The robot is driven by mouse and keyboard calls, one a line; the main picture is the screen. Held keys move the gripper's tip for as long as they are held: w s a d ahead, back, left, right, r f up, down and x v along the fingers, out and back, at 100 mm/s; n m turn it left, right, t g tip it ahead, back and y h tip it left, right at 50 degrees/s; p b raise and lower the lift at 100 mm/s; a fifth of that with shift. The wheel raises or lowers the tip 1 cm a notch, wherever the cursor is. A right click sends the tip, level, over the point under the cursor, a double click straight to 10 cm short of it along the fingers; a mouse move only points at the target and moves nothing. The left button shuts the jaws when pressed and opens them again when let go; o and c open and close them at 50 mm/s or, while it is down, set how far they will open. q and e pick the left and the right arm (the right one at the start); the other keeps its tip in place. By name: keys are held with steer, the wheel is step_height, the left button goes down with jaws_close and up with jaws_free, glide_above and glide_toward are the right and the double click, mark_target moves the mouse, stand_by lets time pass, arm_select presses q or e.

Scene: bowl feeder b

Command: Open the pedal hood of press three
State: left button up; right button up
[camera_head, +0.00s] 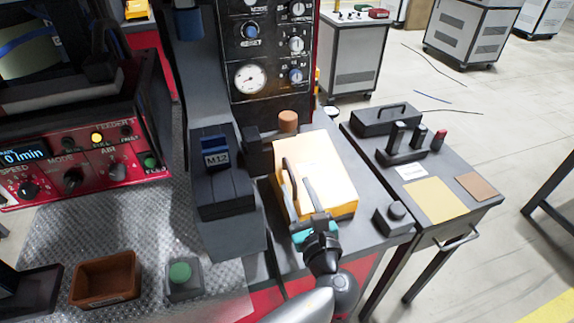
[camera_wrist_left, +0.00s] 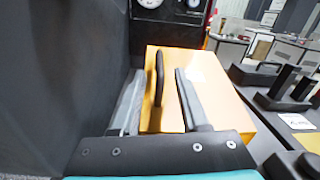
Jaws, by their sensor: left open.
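The pedal hood (camera_head: 322,165) is a yellow-orange box with a dark upright handle (camera_head: 289,180), on the grey bench beside the press. It looks closed. My left gripper (camera_head: 300,192) is over the near part of the hood, coming from the front. In the left wrist view the hood (camera_wrist_left: 210,85) fills the middle, and its handle (camera_wrist_left: 158,70) stands between the two spread fingers of my left gripper (camera_wrist_left: 160,85). The fingers are open, with a gap visible on the handle's right side. Whether a finger touches the hood is unclear. My right gripper is not in view.
A dark block with a round knob (camera_head: 396,215) is at the hood's right. A side table (camera_head: 455,215) holds dark tools. A green button box (camera_head: 181,277) and brown bin (camera_head: 105,280) are front left.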

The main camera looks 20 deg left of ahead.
mark_target(289, 166)
arm_select(q)
steer(key=b+x, duration=0.1)
steer(key=x, duration=0.6)
steer(key=shift+w+a, duration=0.15)
steer(key=shift+w, duration=0.1)
steer(key=shift+w+a, duration=0.2)
steer(key=shift+w, duration=0.15)
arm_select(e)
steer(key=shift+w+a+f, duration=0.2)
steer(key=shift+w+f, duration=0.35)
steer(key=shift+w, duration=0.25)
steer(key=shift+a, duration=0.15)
arm_select(q)
jaws_close()
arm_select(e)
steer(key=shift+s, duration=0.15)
arm_select(q)
steer(key=shift+d, duration=0.15)
